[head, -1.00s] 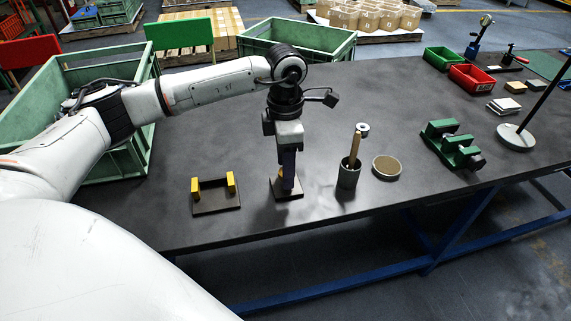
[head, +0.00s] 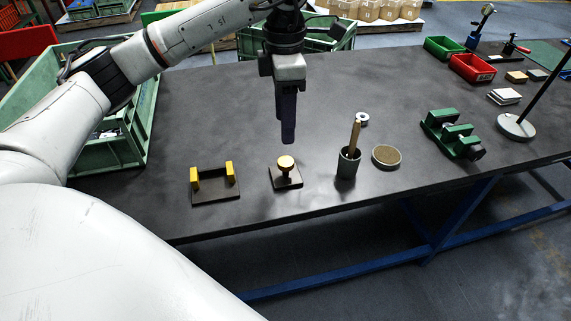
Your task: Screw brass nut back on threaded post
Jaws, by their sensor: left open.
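The brass nut (head: 286,163) is a round gold-coloured knob. It sits on top of the post on a small dark square base plate (head: 287,181), near the front edge of the table. The nut hides the threads, so I cannot tell how far down it is screwed. My left gripper (head: 288,140) points down above the nut, apart from it. It is open, with nothing visible between its fingers, which overlap from this angle. My right gripper is not in view.
A dark fixture with two yellow uprights (head: 214,188) stands left of the post. Right of it are a grey cup (head: 347,168) holding a wooden-handled tool and a round shallow dish (head: 386,156). A green clamp block (head: 453,134) is farther right. The black table (head: 220,120) is clear behind the post.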

